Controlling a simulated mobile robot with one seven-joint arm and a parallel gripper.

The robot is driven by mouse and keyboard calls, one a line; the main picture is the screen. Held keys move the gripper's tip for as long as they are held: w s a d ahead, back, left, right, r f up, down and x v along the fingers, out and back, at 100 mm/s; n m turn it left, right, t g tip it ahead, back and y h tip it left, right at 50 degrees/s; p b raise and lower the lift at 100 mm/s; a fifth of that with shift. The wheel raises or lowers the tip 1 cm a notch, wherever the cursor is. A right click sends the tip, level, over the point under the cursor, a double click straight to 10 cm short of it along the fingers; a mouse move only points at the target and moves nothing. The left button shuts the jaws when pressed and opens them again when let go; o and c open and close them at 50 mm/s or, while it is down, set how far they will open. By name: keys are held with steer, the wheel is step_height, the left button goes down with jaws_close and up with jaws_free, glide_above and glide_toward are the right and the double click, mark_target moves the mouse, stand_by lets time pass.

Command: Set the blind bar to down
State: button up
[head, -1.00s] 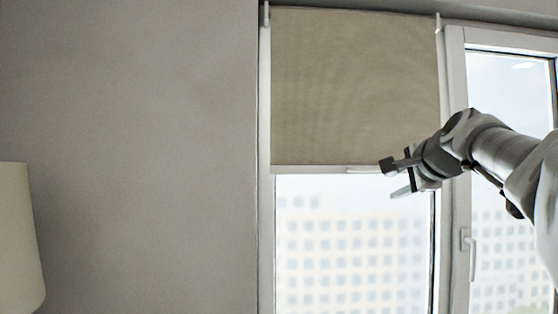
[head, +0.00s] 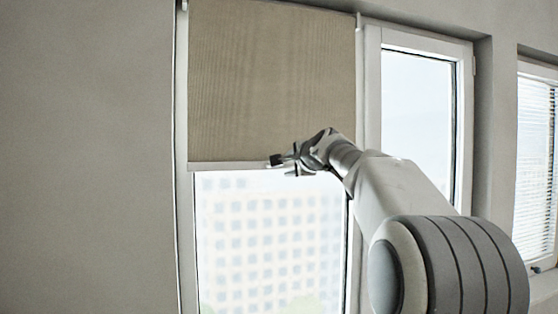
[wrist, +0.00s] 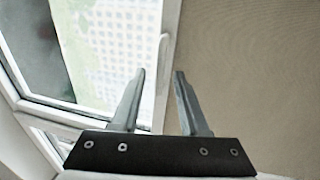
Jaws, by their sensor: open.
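The blind bar (head: 228,166) is a thin pale strip along the bottom edge of the beige roller blind (head: 265,85), which covers the upper part of the window. My gripper (head: 283,167) is open at the bar, right of its middle. In the wrist view the two fingers (wrist: 160,74) are spread, with the pale bar (wrist: 167,60) showing in the gap between their tips. The blind (wrist: 245,60) fills the right side of that view. I cannot tell whether either finger touches the bar.
Below the bar is bare window glass (head: 265,240). Right of it stands another framed window (head: 417,120), and further right a window with slatted blinds (head: 533,170). A plain grey wall (head: 85,150) fills the left.

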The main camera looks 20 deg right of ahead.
mark_target(286, 166)
steer(key=shift+w+f+p, duration=0.2)
steer(key=shift+w+p, duration=0.1)
steer(key=shift+w, duration=0.6)
steer(key=shift+w+f+p, duration=0.15)
steer(key=shift+w+p, duration=0.1)
steer(key=shift+w, duration=0.6)
jaws_close()
